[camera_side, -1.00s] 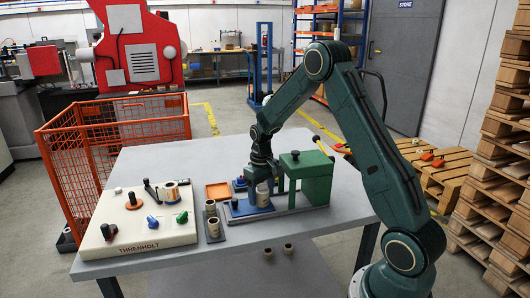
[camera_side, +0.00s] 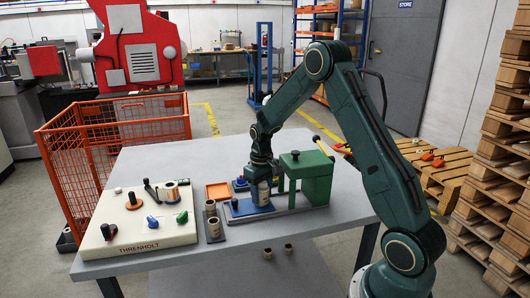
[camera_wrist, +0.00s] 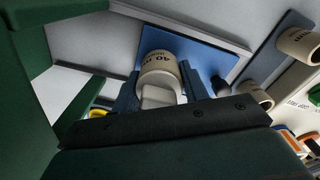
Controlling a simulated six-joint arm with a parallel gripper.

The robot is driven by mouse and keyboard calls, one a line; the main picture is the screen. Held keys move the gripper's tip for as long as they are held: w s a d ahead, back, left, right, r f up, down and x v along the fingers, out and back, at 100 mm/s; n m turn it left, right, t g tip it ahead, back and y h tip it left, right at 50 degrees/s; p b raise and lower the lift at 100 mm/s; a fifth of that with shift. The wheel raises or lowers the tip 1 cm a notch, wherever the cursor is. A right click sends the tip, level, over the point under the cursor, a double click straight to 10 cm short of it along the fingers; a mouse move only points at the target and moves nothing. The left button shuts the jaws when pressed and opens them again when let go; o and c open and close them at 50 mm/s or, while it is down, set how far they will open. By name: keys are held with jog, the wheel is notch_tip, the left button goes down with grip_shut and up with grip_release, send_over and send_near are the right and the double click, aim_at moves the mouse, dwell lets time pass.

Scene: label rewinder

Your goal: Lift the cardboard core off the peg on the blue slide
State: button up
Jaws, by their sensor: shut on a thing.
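The cardboard core (camera_wrist: 158,66) is a cream tube with dark printed lettering, seen between my two finger pads in the wrist view. In the side view my gripper (camera_side: 262,184) points down at the blue slide (camera_side: 240,210) and is shut on the core. The core is mostly covered by the fingers there. The blue slide also shows behind the core in the wrist view (camera_wrist: 205,52). The peg is hidden, so I cannot tell how far the core sits on it.
A green box housing (camera_side: 308,178) stands right beside my gripper. Two loose cores stand on a dark strip (camera_side: 214,236) to the left. An orange tray (camera_side: 217,191) lies behind. The white control panel (camera_side: 135,237) fills the table's left.

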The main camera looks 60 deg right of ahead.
jog(key=shift+r, duration=2.2)
jog(key=shift+w, duration=0.1)
